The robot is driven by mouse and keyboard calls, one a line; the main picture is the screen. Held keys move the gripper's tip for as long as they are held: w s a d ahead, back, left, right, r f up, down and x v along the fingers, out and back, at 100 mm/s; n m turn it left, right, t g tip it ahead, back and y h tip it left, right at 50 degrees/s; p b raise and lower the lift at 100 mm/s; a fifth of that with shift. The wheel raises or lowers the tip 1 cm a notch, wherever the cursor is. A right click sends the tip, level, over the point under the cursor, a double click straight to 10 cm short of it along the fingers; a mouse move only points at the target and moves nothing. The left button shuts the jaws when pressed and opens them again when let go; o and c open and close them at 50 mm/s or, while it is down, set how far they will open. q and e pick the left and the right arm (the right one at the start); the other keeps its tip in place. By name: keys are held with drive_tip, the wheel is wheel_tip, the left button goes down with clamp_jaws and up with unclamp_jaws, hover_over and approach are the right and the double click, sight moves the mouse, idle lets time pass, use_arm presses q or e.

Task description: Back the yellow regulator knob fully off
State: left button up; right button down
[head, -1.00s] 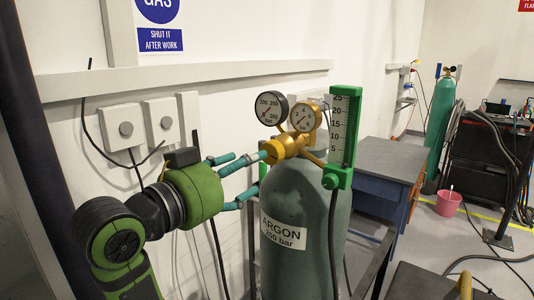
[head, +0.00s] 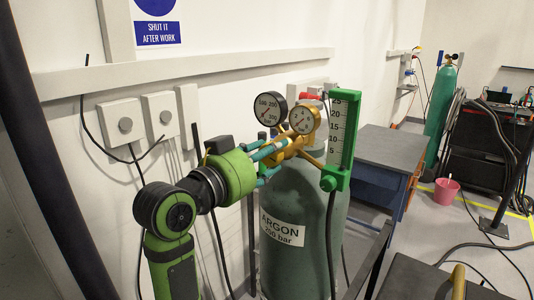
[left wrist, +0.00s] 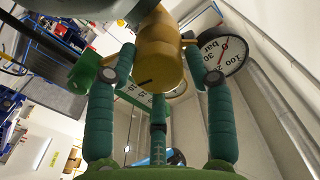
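The yellow regulator knob (left wrist: 158,62) sits on the brass regulator (head: 302,146) at the top of the green argon cylinder (head: 295,205). In the head view the knob is largely hidden by my left gripper (head: 276,157). The left gripper's teal fingers reach along the knob from the left. In the left wrist view one finger stands on each side of the knob and a third shows behind and below it. The fingers look open, with their tips close to the knob's sides; contact is not clear. My right gripper is not in view.
Two round gauges, one dark-rimmed (head: 270,109) and one brass-rimmed (head: 304,119), stand above the regulator. A green flowmeter (head: 342,140) is just right. The wall with switch boxes (head: 121,123) is close behind. A grey-topped bench (head: 376,149) stands behind the cylinder.

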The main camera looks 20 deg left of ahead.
use_arm(q)
drive_tip(key=c, duration=0.4)
drive_tip(key=shift+r, duration=0.1)
drive_tip(key=shift+a+r, duration=0.1)
drive_tip(key=shift+r, duration=0.05)
drive_tip(key=shift+n, duration=0.6)
drive_tip(key=n, duration=1.9)
drive_tip(key=shift+a+f+n, duration=0.15)
drive_tip(key=shift+f+n, duration=0.05)
drive_tip(key=shift+n, duration=0.1)
idle(0.3)
